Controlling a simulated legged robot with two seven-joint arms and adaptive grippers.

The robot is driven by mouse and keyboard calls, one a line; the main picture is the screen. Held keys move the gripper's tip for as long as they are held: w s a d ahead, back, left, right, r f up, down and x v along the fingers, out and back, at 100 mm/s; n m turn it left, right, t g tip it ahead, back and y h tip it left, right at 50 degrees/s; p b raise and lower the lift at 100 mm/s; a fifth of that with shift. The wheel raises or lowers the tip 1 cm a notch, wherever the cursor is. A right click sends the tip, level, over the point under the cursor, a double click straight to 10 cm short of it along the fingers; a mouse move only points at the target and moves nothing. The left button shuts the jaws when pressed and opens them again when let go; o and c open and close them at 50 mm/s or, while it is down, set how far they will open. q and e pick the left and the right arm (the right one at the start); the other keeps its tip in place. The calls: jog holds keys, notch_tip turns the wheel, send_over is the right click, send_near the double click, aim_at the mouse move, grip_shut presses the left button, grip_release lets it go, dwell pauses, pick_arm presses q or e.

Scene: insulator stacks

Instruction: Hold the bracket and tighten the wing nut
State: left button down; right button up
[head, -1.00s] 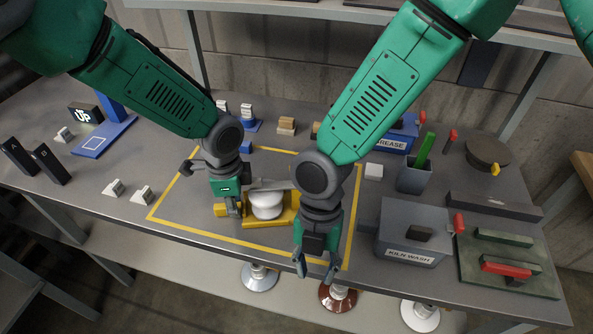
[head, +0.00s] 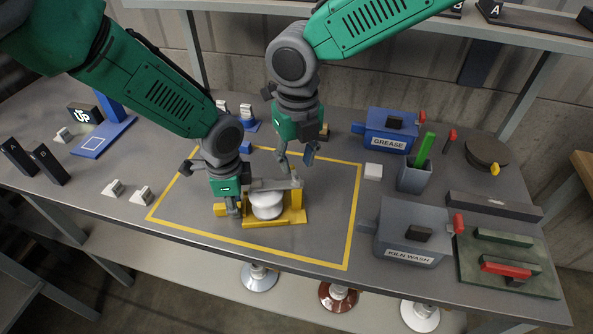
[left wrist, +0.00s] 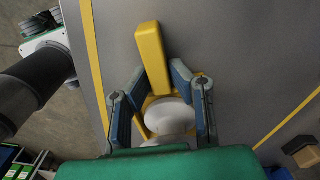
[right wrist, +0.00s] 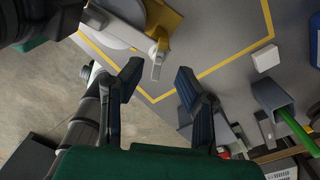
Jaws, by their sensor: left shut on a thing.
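The yellow bracket (head: 285,216) stands inside the yellow-outlined area, with a rounded white piece (head: 267,205) seated in it and a grey bar (head: 270,184) across the top. My left gripper (head: 234,208) is shut on the bracket's left end; the left wrist view shows its fingers on both sides of the yellow bracket (left wrist: 150,55). A small pale grey piece, which looks like the wing nut (right wrist: 157,66), sits at the bracket's right post. My right gripper (head: 297,162) is open and empty, pointing down just behind and above that post. The right wrist view shows the wing nut beyond its fingertips.
The blue GREASE box (head: 390,130), grey KILN WASH box (head: 410,235), cup with a green stick (head: 415,175) and white block (head: 374,171) stand to the right. Small pale pieces (head: 141,196) lie at left. The outlined area's right part is clear.

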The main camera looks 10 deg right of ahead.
aim_at(297, 172)
jog(key=shift+f, duration=1.85)
grip_shut()
